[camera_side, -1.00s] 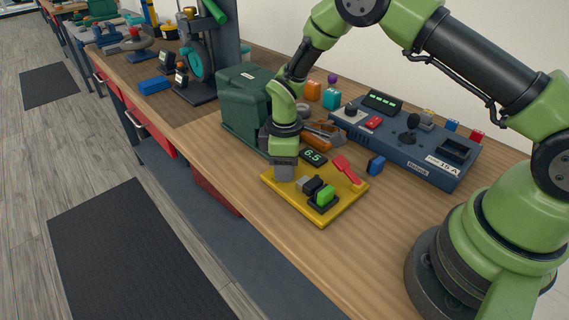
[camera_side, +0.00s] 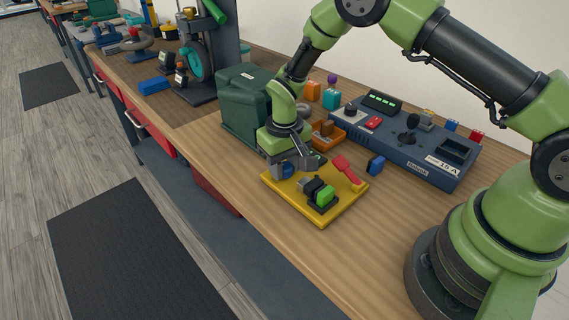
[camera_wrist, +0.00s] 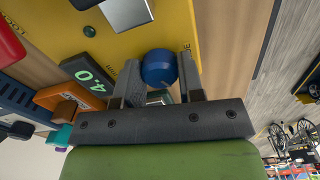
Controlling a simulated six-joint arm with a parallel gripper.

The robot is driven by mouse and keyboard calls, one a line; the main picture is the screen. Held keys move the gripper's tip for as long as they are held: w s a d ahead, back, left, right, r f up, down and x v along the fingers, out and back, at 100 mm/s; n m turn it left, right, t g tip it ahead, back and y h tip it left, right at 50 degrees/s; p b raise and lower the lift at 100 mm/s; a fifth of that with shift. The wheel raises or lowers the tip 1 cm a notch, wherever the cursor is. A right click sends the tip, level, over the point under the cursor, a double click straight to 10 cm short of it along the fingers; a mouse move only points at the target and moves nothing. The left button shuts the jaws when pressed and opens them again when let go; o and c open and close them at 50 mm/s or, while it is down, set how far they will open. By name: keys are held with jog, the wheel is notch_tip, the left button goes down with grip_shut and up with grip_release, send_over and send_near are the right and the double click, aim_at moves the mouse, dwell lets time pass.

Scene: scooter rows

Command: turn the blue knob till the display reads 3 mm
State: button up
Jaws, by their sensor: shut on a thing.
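The blue knob (camera_wrist: 158,68) sits on the yellow board (camera_wrist: 60,28) between my two fingers. My gripper (camera_wrist: 157,82) is shut on it. The display (camera_wrist: 90,74) is a small dark box beside the gripper and reads 4.0 in green digits in the wrist view. In the side view, the knob (camera_side: 288,171) shows partly under my gripper (camera_side: 289,168). The yellow board (camera_side: 318,213) lies on the bench, and the display (camera_side: 319,158) is mostly hidden by the gripper there.
The same board carries a green-and-black clamp part (camera_side: 322,194) and a red lever (camera_side: 347,168). A dark green box (camera_side: 247,100) stands behind left, and a blue control panel (camera_side: 425,150) behind right. A small blue block (camera_side: 376,165) lies right of the board. The bench front is clear.

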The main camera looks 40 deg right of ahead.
aim_at(284, 165)
jog(key=shift+m, duration=1.9)
jog(key=o, duration=0.9)
jog(key=shift+r, duration=0.1)
notch_tip(284, 165, up, 10)
jog(key=shift+f, duration=0.1)
